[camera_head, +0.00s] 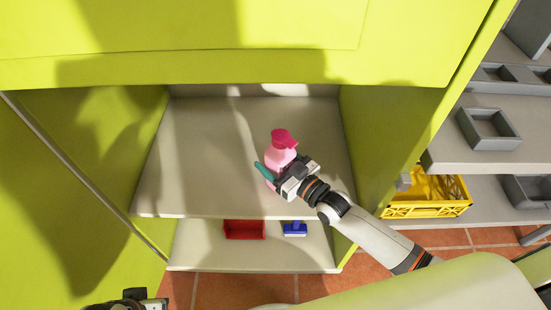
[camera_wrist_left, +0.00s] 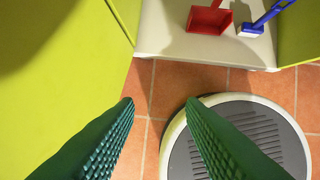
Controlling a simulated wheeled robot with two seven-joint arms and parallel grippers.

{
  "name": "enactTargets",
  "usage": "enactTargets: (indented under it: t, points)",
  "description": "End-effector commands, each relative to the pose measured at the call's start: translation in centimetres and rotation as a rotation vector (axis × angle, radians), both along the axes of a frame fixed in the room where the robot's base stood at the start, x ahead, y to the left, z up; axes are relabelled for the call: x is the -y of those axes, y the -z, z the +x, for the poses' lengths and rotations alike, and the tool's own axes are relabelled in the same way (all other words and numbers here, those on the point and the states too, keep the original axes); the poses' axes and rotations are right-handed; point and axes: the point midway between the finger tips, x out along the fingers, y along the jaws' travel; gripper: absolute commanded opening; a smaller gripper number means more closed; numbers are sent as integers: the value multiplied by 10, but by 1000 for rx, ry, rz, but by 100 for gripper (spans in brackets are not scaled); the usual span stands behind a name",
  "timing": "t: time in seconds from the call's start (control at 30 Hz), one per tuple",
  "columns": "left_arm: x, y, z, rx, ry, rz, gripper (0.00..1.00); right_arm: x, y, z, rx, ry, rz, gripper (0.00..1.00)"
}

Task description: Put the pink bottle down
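The pink bottle (camera_head: 278,153) has a darker pink spray top and stands upright at the upper shelf (camera_head: 200,150) inside the green cabinet. My right gripper (camera_head: 271,177) is at the bottle's lower front, with a teal finger on its left side. The gripper hides the bottle's lower part, and I cannot tell whether the base touches the shelf. The fingers appear closed around the bottle. My left gripper shows at the bottom left of the head view (camera_head: 132,302). In the left wrist view its two green fingers (camera_wrist_left: 160,110) are apart with nothing between them.
A red dustpan (camera_head: 244,230) and a blue brush (camera_head: 295,229) lie on the lower shelf. The upper shelf is clear left of the bottle. Cabinet side walls bound it. A grey shelf unit at right holds a yellow crate (camera_head: 430,208) and a grey bin (camera_head: 487,130).

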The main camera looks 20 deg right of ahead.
Motion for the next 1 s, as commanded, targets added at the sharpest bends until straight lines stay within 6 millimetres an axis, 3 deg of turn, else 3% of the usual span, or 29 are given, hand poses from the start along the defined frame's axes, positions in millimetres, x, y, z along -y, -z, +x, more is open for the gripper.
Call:
enactTargets:
  t: [0.37,0.43,0.8,1.0]
  points:
    - [0,-3,0,2,0,0,36,0,-5,0,1,0,0,78]
    - [0,-1,1,3,0,0,36,4,-2,-7,-3,0,-2,78]
    - [3,49,12,-30,3,1,36,40,-3,-74,-5,0,-2,78]
    - [3,64,14,-36,4,2,36,54,-3,-98,-2,0,-1,78]
